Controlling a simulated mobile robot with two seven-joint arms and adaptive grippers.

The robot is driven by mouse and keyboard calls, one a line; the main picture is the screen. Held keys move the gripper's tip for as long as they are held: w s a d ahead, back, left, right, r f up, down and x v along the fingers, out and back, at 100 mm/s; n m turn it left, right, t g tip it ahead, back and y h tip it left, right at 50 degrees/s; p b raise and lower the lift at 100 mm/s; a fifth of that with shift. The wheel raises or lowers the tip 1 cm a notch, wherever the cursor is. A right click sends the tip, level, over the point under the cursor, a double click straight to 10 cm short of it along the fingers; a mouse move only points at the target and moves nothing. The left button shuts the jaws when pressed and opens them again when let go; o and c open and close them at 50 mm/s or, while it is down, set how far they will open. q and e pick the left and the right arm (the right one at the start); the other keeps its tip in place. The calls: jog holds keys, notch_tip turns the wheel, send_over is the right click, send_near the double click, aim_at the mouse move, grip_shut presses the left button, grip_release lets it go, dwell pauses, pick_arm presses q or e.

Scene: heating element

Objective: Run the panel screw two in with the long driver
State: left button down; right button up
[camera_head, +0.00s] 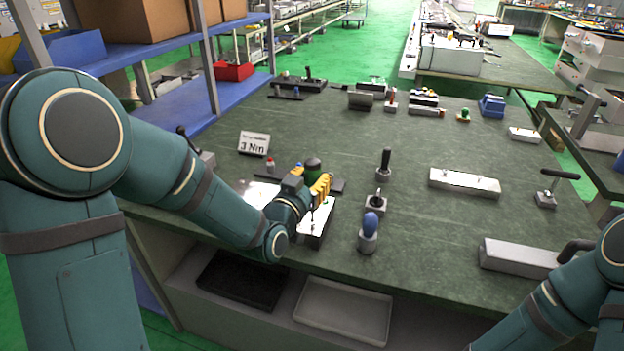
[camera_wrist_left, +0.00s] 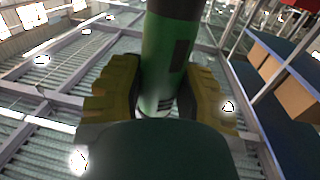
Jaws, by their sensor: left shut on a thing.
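My left gripper (camera_head: 319,187) has yellow fingers and reaches over the near left part of the bench. In the left wrist view the gripper (camera_wrist_left: 158,95) is shut on the green driver (camera_wrist_left: 165,60), one finger on each side of its handle. In the head view the dark green driver top (camera_head: 313,164) stands above the fingers, and a thin dark shaft seems to run down below them. A white-topped block (camera_head: 316,222) sits under the gripper. The panel screw is too small or hidden to make out, so contact cannot be told. My right arm shows at the lower right without its gripper.
A blue-topped tool (camera_head: 369,228) and a black-handled tool (camera_head: 384,164) stand upright in holders right of the block. A "3 Nm" sign (camera_head: 254,143) stands behind. A long pale block (camera_head: 464,182) lies to the right. Bare bench (camera_head: 430,225) lies between.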

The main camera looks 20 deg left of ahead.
aim_at(309, 169)
pick_arm(q)
jog(key=shift+f+b, duration=0.3)
jog(key=shift+f, duration=0.55)
dwell(1.3)
jog(key=shift+r+p, duration=1.25)
jog(key=shift+r, duration=1.4)
